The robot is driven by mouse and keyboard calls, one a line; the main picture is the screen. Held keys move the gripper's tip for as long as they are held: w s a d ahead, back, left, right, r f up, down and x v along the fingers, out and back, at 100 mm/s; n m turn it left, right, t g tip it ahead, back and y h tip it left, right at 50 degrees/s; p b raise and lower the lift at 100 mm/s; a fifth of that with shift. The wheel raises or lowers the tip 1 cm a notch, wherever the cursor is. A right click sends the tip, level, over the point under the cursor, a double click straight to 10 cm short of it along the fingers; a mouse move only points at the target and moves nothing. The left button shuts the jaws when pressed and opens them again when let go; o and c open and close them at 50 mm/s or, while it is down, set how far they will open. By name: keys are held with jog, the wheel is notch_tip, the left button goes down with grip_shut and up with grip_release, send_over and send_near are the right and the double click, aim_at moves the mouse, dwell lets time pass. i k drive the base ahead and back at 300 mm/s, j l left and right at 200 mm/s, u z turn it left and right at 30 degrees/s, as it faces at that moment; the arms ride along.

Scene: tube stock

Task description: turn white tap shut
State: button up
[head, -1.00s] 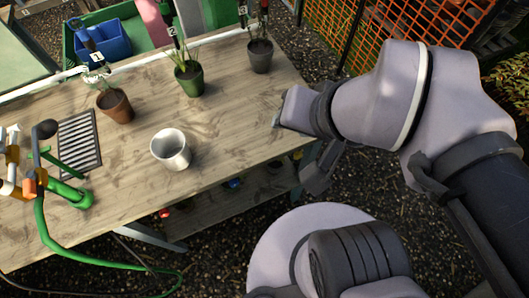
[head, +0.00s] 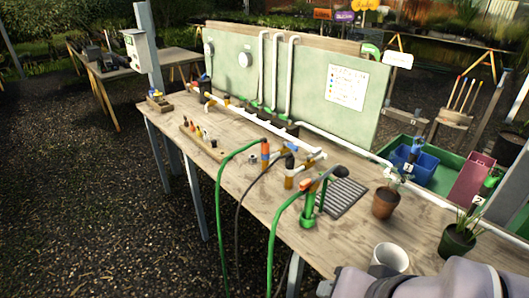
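A white pipe (head: 243,117) runs along the bench with brass-coloured fittings. Small coloured tap handles show along it: an orange one (head: 265,148), a blue one (head: 292,148) and a black one (head: 289,162). I cannot pick out a white tap handle for sure at this size, nor tell whether any tap is open. My gripper is out of view; only part of my arm shows at the lower right.
Green hoses (head: 272,240) hang over the bench's front edge. A drain grate (head: 341,197), plant pots (head: 385,203) and a pale cup (head: 390,259) stand on the right side. A small rack of bottles (head: 203,141) sits left. A green backboard (head: 300,79) stands behind.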

aim_at(315, 152)
jog(key=i+j+z, duration=0.25)
jog(key=i+j, duration=0.15)
jog(key=i+j+z, duration=0.25)
jog(key=i+j, duration=0.15)
jog(key=i+j+z, duration=0.25)
jog(key=j, duration=0.45)
jog(key=i+l, duration=0.05)
